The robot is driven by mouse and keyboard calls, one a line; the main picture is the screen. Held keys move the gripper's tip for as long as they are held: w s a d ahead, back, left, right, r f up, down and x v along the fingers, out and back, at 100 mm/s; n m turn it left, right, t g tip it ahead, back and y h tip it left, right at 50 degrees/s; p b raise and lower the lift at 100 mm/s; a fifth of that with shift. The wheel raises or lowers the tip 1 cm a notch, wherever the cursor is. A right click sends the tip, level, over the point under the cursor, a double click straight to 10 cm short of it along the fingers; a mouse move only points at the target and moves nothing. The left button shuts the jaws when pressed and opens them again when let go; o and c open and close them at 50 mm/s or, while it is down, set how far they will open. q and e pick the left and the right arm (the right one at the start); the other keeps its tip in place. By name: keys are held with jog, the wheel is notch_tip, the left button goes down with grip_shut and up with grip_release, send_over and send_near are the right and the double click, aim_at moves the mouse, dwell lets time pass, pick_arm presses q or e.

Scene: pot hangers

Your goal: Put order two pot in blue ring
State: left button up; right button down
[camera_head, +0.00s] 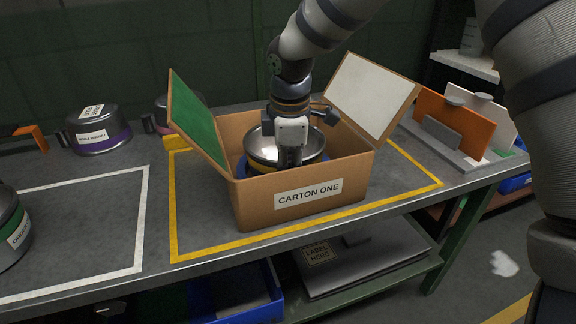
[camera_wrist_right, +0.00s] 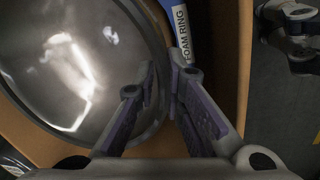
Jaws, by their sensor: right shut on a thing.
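A shiny steel pot (camera_head: 285,145) with a yellow band sits inside an open cardboard box labelled CARTON ONE (camera_head: 240,200); its order label is not visible. My right gripper (camera_head: 290,160) reaches down into the carton. In the right wrist view, its fingers (camera_wrist_right: 162,68) are shut on the pot's rim, and the pot's bowl (camera_wrist_right: 80,70) fills the left side. A blue ring (camera_head: 241,168) shows low beside the pot inside the carton. Its FOAM RING label (camera_wrist_right: 180,32) shows in the right wrist view. Whether the pot is fully seated in the ring is hidden. My left gripper is out of view.
A purple-banded pot (camera_head: 95,130) stands at the back left, and a green-banded pot (camera_head: 12,228) at the left edge. Another pot is partly hidden behind the carton's green flap (camera_head: 195,120). A white flap (camera_head: 368,95) opens right. The white-outlined area (camera_head: 85,235) is mostly clear.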

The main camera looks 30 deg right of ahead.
jog(key=c, duration=1.7)
grip_release()
jog(key=shift+f, duration=0.1)
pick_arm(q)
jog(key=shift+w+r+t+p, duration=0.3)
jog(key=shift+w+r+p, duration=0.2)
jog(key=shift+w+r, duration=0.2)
pick_arm(e)
jog(key=r, duration=0.4)
jog(key=s+r, duration=0.1)
jog(key=r, duration=0.3)
jog(key=a+r, duration=0.1)
jog(key=r, duration=0.3)
jog(key=shift+s+r, duration=0.1)
jog(key=shift+s, duration=0.25)
